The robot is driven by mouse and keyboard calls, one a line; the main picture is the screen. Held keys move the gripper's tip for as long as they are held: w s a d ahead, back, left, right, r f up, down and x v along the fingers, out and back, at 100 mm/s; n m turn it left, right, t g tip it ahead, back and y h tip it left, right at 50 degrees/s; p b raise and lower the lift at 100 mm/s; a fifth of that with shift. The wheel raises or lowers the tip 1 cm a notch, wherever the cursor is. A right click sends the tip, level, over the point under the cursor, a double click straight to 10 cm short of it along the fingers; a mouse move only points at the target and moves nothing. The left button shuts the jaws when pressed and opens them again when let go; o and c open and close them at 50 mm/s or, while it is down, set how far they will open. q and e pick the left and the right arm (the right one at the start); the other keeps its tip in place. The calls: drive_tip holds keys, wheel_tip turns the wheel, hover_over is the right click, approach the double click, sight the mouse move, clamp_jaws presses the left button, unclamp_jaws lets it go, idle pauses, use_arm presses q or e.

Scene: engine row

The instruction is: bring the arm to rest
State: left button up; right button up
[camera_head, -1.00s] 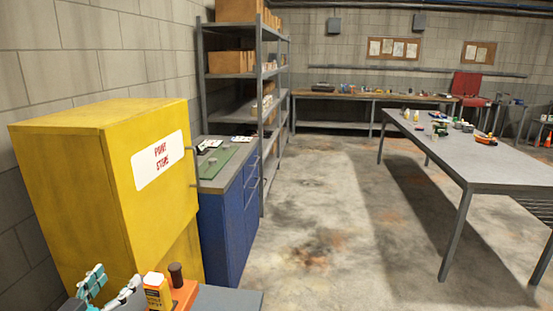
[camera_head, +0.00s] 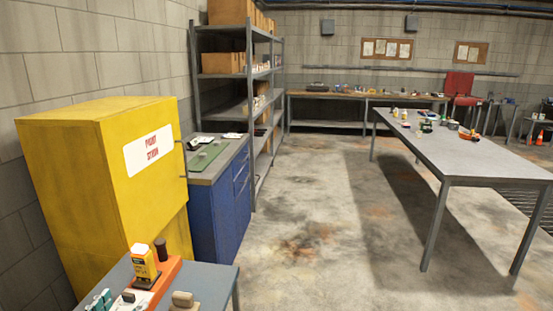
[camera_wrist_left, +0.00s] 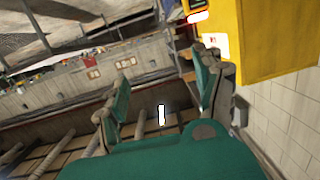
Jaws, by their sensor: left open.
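That view is tilted, looking out past the fingers toward the shelf and the far wall. My right gripper is not in view.
The concrete floor (camera_head: 320,220) is clear up to the long table (camera_head: 480,160).

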use_arm(q)
drive_tip(key=s+d+f+g+y, duration=0.1)
drive_tip(key=s+d+f+g, duration=0.2)
drive_tip(key=s+f, duration=0.35)
drive_tip(key=s+d+f+g, duration=0.3)
drive_tip(key=s+f+g, duration=0.15)
drive_tip(key=f, duration=0.25)
drive_tip(key=s+d+f+m+g, duration=0.1)
drive_tip(key=s+d+f+g, duration=0.15)
drive_tip(key=s, duration=0.55)
drive_tip(key=s+d+f+g, duration=0.2)
drive_tip(key=s+d+g, duration=0.15)
drive_tip(key=s, duration=0.45)
wheel_tip(320, 180, down, 35)
drive_tip(key=s+b, duration=0.2)
drive_tip(key=b, duration=0.4)
drive_tip(key=s+a+f+g+b, duration=0.1)
drive_tip(key=s+a+f+b, duration=0.2)
drive_tip(key=s+f, duration=1.2)
wheel_tip(320, 180, down, 3)
drive_tip(key=shift+s+r+g+b, duration=0.2)
drive_tip(key=shift+g+b, duration=0.15)
drive_tip(key=shift+b, duration=0.15)
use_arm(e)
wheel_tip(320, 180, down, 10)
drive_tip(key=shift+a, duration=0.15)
